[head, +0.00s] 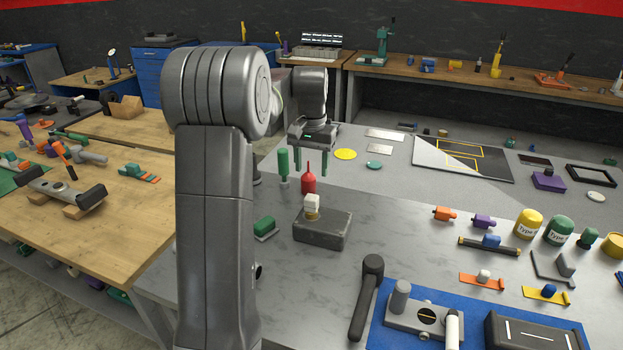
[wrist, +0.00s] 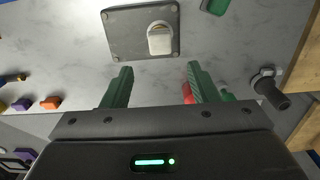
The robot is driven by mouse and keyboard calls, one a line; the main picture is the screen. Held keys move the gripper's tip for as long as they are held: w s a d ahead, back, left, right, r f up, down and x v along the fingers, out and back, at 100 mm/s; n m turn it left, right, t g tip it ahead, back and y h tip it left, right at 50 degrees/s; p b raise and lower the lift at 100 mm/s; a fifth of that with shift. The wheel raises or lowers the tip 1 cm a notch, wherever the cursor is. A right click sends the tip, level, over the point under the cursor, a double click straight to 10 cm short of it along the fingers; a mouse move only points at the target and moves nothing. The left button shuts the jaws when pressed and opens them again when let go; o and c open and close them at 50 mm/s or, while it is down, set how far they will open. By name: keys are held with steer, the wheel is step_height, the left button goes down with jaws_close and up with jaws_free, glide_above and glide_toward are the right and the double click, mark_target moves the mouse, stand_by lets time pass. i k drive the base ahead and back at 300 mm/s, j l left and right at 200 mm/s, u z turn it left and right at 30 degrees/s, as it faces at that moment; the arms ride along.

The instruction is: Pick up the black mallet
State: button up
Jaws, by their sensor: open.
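The black mallet (head: 366,295) lies on the grey metal table in the lower middle of the head view. Its thick head is toward the back and its handle runs toward the front. I do not see it in the wrist view. My gripper (head: 311,168) is open, with its two green fingers pointing down, above the far part of the table. It is well behind the mallet and a little left of it. In the wrist view the fingers (wrist: 161,82) are spread apart with nothing held between them.
A grey block with a white-capped piece (head: 321,230) stands between gripper and mallet. A red bottle (head: 308,180) is below the gripper. A blue mat (head: 400,338) with grey parts lies right of the mallet. Clear tabletop lies left of the mallet.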

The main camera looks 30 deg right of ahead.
mark_target(373, 266)
steer(key=z, duration=2.05)
